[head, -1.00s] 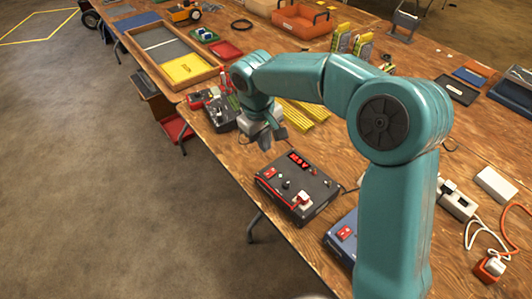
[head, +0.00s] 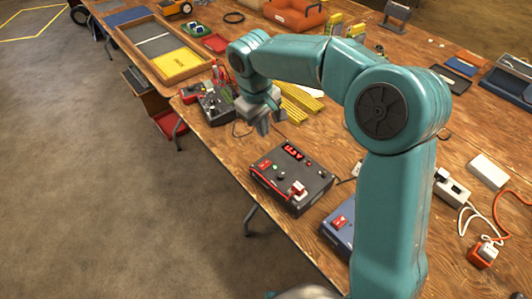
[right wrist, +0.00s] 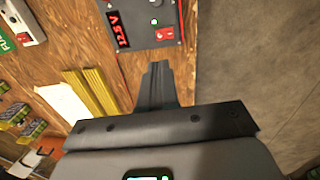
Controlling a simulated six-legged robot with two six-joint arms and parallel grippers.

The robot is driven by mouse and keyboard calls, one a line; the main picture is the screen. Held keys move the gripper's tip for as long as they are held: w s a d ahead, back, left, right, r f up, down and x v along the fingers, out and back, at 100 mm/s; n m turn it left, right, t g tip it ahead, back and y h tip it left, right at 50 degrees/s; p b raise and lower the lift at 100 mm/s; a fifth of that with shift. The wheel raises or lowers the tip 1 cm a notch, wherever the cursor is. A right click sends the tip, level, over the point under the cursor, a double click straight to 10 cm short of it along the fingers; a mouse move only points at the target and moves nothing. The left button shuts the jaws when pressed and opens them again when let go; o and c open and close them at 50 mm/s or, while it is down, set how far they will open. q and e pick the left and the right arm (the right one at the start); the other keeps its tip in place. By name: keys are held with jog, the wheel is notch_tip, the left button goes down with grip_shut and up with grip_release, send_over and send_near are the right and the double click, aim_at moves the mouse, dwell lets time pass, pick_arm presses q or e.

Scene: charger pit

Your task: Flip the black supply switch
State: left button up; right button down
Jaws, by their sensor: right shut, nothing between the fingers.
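The black supply box (head: 291,178) lies on the wooden bench, with a red lit display, small knobs and a red plug with a lead on its top. Its red rocker switch (head: 264,163) is at the box's left corner. In the right wrist view the box (right wrist: 148,38) is at the top, with its display reading about 12.5 V, a green light and the red switch (right wrist: 165,34). My right gripper (head: 265,127) is above the bench beyond the box, shut and empty; its fingers (right wrist: 157,72) point toward the switch side, apart from it. My left gripper is not in view.
A blue box (head: 340,226) with a red switch stands nearer, partly behind my right arm. Another dark device (head: 213,108) with leads is beyond the gripper. Yellow strips (head: 300,97) lie beside it. The bench's left edge is close to the boxes.

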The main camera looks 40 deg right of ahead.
aim_at(268, 163)
jog(key=f, duration=0.4)
jog(key=d+f, duration=0.1)
jog(key=f, duration=0.8)
jog(key=shift+d+f, duration=0.15)
jog(key=shift+d, duration=0.2)
jog(key=shift+w, duration=0.1)
